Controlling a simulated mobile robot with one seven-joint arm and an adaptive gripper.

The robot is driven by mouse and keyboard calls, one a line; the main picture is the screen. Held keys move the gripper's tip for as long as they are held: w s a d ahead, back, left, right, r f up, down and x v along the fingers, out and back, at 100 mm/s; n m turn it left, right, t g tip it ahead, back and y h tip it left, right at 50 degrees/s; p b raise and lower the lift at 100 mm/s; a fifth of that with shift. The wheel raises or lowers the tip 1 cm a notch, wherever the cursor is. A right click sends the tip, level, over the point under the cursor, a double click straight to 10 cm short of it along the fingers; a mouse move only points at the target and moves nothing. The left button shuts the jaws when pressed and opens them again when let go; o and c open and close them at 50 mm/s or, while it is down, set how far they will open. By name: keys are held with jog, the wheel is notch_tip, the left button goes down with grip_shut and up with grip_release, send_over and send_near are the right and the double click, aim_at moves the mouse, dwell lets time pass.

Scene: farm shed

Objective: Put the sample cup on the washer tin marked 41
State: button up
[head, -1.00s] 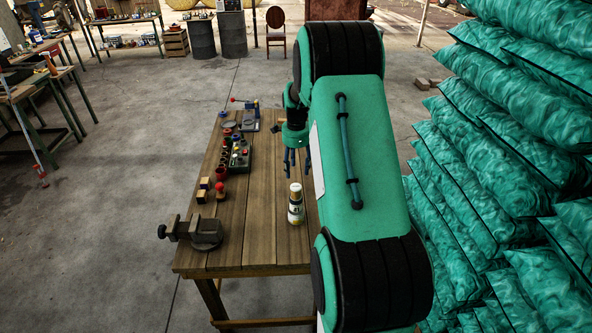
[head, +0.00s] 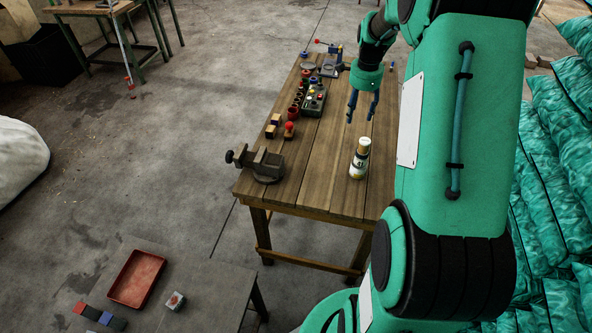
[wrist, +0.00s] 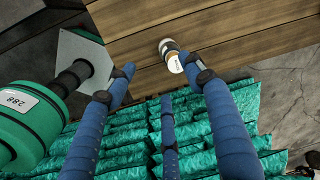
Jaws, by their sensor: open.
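My gripper (head: 362,106) is open and empty above the wooden workbench (head: 325,150). A small dark red cup (head: 293,109) stands in the row of items along the bench's left side. I cannot tell which item is the sample cup or the tin marked 41; no such number is readable.
A dark vise (head: 267,166) sits at the bench's near left corner. Small blocks (head: 272,127) and a dark rack (head: 314,100) line the left side. A low surface at lower left holds a red tray (head: 136,279). Teal sacks (head: 560,120) are stacked at right. The bench middle is clear.

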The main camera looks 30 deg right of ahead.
jog(key=s+a+r+n+t, duration=0.1)
jog(key=s+a+r+n, duration=0.15)
jog(key=a+r, duration=0.45)
jog(key=s+a+r+n+t, duration=0.15)
jog(key=a+r+n, duration=0.25)
jog(key=a, duration=0.6)
jog(key=s+a+r+n, duration=0.35)
jog(key=a+r, duration=0.25)
jog(key=a, duration=0.2)
jog(key=s+a+r+n+t, duration=0.1)
jog(key=s+a+n+t, duration=0.1)
jog(key=s+a+n, duration=1)
jog(key=s+a, duration=0.4)
jog(key=s, duration=0.2)
jog(key=shift+s+a+r, duration=0.3)
jog(key=shift+a+r, duration=0.05)
jog(key=shift+t, duration=0.25)
notch_tip(320, 180, down, 15)
jog(key=b, duration=1.5)
